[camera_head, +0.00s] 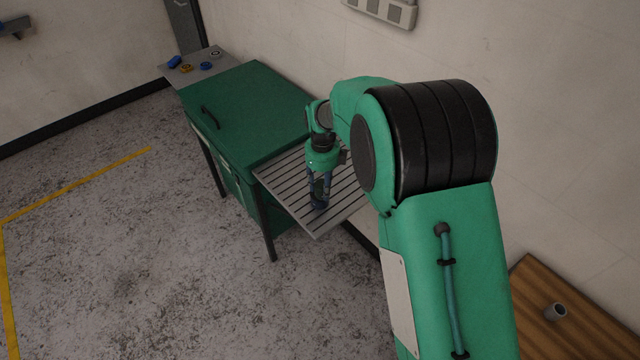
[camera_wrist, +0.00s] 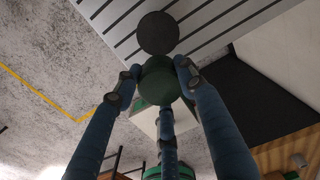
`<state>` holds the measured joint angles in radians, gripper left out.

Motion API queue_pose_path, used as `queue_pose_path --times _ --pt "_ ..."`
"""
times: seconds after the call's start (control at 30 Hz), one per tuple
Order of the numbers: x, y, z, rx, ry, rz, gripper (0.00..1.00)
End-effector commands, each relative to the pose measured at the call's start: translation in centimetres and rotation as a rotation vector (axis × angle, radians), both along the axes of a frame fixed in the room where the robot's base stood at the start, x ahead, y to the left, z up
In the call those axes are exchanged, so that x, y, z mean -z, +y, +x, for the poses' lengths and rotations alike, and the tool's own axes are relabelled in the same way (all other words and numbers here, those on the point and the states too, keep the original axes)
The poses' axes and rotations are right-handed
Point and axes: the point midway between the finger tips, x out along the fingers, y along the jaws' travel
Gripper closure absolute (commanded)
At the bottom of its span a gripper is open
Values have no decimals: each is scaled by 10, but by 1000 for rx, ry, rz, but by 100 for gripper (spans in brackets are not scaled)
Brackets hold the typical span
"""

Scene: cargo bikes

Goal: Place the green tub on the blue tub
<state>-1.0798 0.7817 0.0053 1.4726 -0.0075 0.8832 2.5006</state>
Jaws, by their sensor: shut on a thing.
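My gripper (camera_head: 319,190) points down over the slatted grey shelf (camera_head: 290,190) in the head view. In the wrist view its fingers are closed around a dark green round tub (camera_wrist: 160,82). A dark round thing (camera_wrist: 158,33) sits on the slats just beyond the held tub. It looks nearly black there, and may be the blue tub. In the head view a dark blue shape (camera_head: 319,206) shows at the fingertips, low over the slats. The fingers hide most of the held tub there, and I cannot tell whether the two things touch.
A green cabinet (camera_head: 245,105) with a handle adjoins the slatted shelf. A grey side surface (camera_head: 195,78) at the back left holds several small blue, yellow and dark items. A wooden table (camera_head: 590,335) with a grey cup (camera_head: 556,312) stands at the lower right. The wall is close behind the shelf.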

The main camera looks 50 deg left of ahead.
Motion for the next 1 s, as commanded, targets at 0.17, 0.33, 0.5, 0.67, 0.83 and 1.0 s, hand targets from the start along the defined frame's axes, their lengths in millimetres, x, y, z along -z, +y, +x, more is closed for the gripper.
queue_pose_path --times 0.17,0.33,0.5,0.67,0.83,1.0 --pt "2 20 12 0 -1 1 89" --pt "4 33 19 0 0 1 89" --pt "4 38 22 0 0 0 89" --pt "4 38 22 0 0 0 89" --pt "5 38 22 0 0 0 89" --pt "19 37 22 0 2 -2 89"
